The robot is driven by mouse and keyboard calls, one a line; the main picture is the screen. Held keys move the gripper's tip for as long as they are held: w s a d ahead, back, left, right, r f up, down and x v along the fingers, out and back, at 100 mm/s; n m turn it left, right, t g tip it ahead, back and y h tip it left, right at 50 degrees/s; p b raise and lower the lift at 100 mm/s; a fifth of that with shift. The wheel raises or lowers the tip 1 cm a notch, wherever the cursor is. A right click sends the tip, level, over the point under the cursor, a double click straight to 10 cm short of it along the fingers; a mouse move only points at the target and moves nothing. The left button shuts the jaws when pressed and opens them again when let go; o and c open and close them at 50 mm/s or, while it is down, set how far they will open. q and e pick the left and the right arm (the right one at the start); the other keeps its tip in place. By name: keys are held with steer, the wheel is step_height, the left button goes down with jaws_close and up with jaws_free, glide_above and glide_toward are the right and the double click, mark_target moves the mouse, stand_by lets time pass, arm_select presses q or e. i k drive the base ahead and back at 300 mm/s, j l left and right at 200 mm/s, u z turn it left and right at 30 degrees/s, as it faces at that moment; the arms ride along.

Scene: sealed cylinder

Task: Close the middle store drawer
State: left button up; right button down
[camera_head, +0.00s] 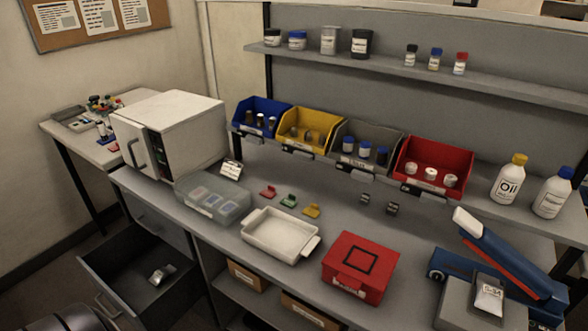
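A dark grey store drawer (125,268) under the left end of the bench is pulled far out, at the lower left. Its front panel with a pale bar handle (108,305) faces the lower left. A small silvery object (162,274) lies inside on the drawer floor. Above it, another drawer front (160,231) is shut, flush under the bench top. Anything below the open drawer is hidden, so its place in the stack is not fully visible. No fingertips of my left or right gripper show in the view.
A dark rounded part (75,319), perhaps mine, shows at the bottom left, close to the drawer's front. The bench above holds a white oven-like box (172,135), a clear box (212,197), a white tray (250,238) and a red box (358,265). Open floor lies left of the drawer.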

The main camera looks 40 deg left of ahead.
mark_target(120, 267)
steer(key=k+u, duration=0.1)
steer(key=u, duration=2.45)
